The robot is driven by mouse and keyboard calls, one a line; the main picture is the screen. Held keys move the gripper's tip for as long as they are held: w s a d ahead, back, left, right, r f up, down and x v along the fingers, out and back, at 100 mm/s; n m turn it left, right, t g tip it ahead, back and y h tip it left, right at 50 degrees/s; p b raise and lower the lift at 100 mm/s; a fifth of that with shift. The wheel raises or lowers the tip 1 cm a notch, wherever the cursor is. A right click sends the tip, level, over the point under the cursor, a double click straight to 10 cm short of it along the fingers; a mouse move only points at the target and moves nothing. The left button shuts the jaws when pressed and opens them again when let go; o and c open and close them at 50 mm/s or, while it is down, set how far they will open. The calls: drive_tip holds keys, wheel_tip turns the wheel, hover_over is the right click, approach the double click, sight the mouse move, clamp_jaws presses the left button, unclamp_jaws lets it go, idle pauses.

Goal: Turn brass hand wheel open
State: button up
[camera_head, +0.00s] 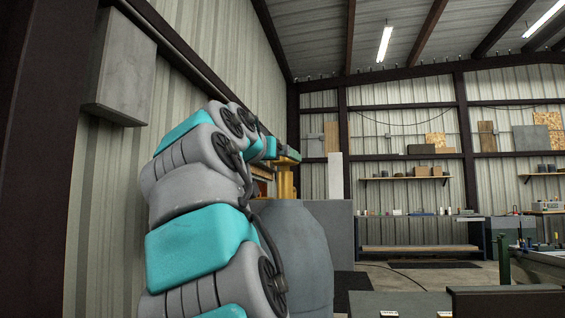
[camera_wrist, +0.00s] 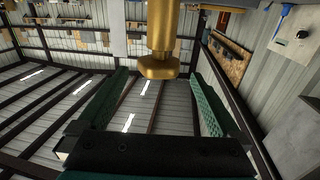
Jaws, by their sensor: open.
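A brass fitting shows in the wrist view as a thick stem with a wider rounded end (camera_wrist: 158,67). It enters from the top edge, and I cannot make out a full hand wheel rim. In the head view a brass upright (camera_head: 286,184) stands above a grey block, partly behind my arm. My gripper (camera_wrist: 161,78) is open, with one green ridged finger on each side of the brass end. Gaps show between the brass and both fingers, so neither seems to touch it. In the head view my gripper (camera_head: 287,158) is small, close to the top of the brass.
A large grey block (camera_head: 305,250) stands beside my arm. A grey wall box (camera_head: 122,68) hangs at upper left, near the corrugated wall. A shelf (camera_head: 405,178) and a workbench (camera_head: 420,248) line the far wall. Open floor lies before the bench.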

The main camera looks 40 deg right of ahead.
sight(285, 161)
drive_tip(key=p+x, duration=0.1)
drive_tip(key=x, duration=0.5)
drive_tip(key=shift+w+d, duration=0.1)
drive_tip(key=shift+d, duration=0.05)
drive_tip(key=shift+c, duration=0.4)
drive_tip(key=c, duration=1.1)
